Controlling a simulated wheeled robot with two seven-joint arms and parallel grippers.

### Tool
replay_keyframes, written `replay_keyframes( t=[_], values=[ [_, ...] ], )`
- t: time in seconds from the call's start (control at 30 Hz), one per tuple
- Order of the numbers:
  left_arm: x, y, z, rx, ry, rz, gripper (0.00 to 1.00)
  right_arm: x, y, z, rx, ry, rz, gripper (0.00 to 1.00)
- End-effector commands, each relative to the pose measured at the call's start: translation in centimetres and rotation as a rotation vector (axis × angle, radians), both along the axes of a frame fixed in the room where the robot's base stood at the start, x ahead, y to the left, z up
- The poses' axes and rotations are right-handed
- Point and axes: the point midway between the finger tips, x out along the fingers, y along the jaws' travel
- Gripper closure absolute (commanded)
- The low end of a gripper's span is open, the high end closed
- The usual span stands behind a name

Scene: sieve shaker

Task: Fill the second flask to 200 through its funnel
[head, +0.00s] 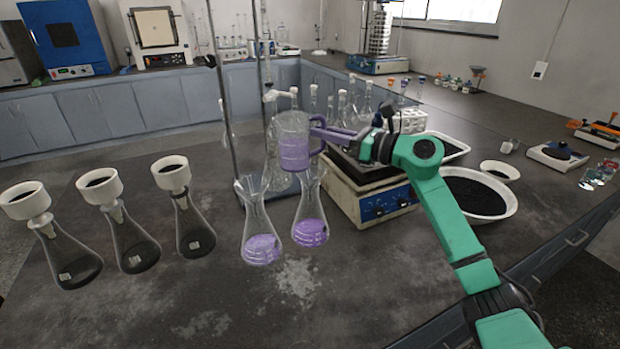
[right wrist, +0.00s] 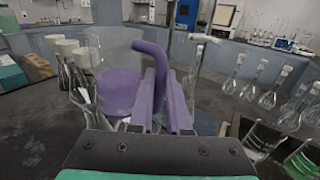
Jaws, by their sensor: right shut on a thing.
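My right gripper (head: 326,133) is shut on the purple handle of a clear jug (head: 291,125). The jug holds purple liquid and looks roughly upright, above and behind the two purple-filled flasks. In the right wrist view the jug (right wrist: 112,58) is left of the fingers (right wrist: 166,98). The left purple flask (head: 261,240) and the right purple flask (head: 310,228) stand side by side, each with purple liquid low down. Their marks are too small to read, and I cannot make out funnels in their necks. No pouring stream shows. My left gripper is out of view.
A metal stand (head: 228,120) rises behind the jug. The front bench is clear.

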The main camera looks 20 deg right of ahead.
Motion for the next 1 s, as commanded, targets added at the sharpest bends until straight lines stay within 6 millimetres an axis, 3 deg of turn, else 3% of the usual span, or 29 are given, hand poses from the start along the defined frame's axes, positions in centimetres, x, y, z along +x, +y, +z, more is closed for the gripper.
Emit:
replay_keyframes(
  t=[0.27, 0.73, 1.0],
  values=[
    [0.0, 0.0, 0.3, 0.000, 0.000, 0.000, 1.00, 0.0, 0.0, 0.6, 0.002, -0.003, 0.000, 1.00],
    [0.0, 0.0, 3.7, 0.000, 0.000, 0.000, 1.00, 0.0, 0.0, 6.1, 0.001, -0.003, -0.001, 1.00],
    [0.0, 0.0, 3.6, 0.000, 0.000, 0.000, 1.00, 0.0, 0.0, 6.1, 0.001, -0.002, -0.001, 1.00]
  ],
)
